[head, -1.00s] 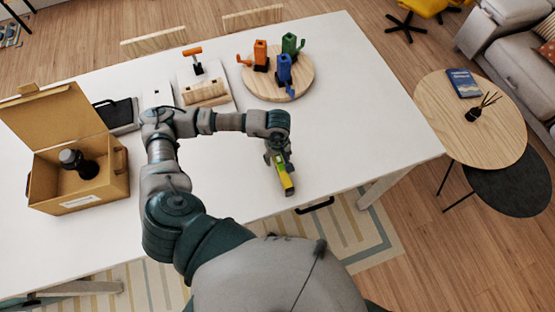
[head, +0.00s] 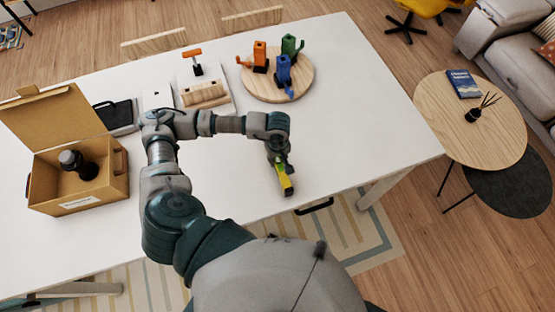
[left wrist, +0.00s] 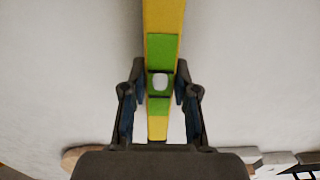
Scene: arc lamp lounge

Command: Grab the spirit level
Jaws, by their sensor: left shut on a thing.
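The spirit level (head: 287,186) is yellow with green parts and lies near the front edge of the white table. My left gripper (head: 280,167) is over it, with its jaws around it. In the left wrist view the spirit level (left wrist: 162,50) runs between the two dark fingers, and a pale round vial shows at its green middle. My left gripper (left wrist: 160,92) is shut on it there, one finger on each side. I cannot tell whether the level touches the table. My right gripper is not in view.
An open cardboard box (head: 78,208) with a dark bottle (head: 78,163) stands on the left of the white table (head: 365,110). A round wooden board (head: 262,91) with orange, blue and green holders is at the back. The table's right side is clear.

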